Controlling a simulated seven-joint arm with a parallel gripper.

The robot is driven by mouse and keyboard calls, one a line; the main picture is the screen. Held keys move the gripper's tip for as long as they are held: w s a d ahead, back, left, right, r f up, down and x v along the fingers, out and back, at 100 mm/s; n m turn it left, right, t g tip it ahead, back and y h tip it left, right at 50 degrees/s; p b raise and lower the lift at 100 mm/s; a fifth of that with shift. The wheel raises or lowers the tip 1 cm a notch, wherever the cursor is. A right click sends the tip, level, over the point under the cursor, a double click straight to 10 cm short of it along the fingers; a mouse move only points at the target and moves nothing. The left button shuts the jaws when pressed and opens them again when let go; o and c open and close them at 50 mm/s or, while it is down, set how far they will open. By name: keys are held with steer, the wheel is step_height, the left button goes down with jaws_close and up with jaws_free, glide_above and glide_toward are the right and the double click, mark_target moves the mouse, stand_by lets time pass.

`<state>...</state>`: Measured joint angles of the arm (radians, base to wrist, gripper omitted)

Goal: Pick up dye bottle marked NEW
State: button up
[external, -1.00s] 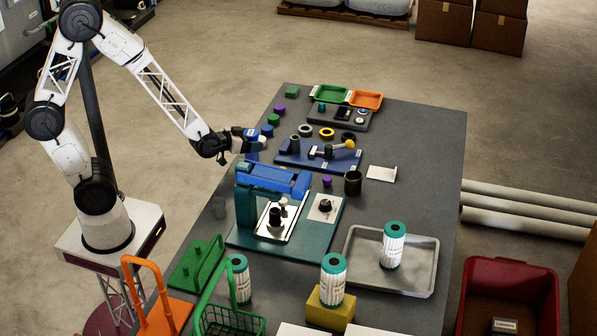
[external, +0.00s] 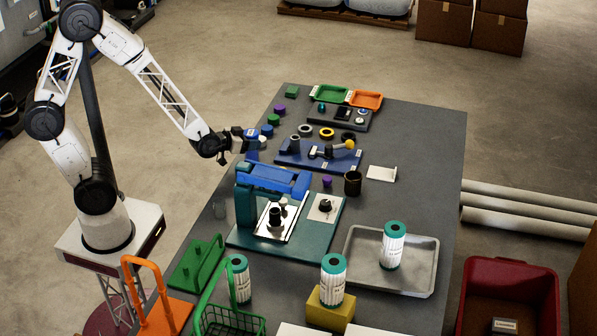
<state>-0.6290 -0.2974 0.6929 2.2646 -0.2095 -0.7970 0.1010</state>
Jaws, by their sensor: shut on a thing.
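My gripper (external: 242,141) is at the left edge of the table, beside a small blue piece (external: 251,133). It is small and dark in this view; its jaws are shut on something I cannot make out. Three white cylinders with teal ends and printed labels are in view: one at the front left (external: 240,281), one on a yellow block (external: 333,272), and one on a grey tray (external: 393,245). I cannot read the word NEW on anything, so I cannot tell which thing is the marked dye bottle.
A teal fixture with a blue top (external: 272,180) stands in front of my gripper. Behind it is a blue board (external: 287,157) with a yellow-knobbed lever. A green wire basket (external: 225,322) and an orange-handled holder (external: 165,313) are at the front. Bare tabletop (external: 420,160) is at the right.

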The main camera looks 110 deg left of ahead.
mark_target(251, 132)
steer(key=shift+r, duration=0.2)
steer(key=shift+r, duration=1.4)
steer(key=shift+s+d+r, duration=0.2)
steer(key=shift+s, duration=0.05)
steer(key=f+v, duration=0.1)
steer(key=v, duration=0.4)
steer(key=s+f+v, duration=0.1)
steer(key=v, duration=0.4)
steer(key=s+a+v, duration=0.1)
steer(key=v, duration=0.4)
steer(key=shift+f, duration=0.45)
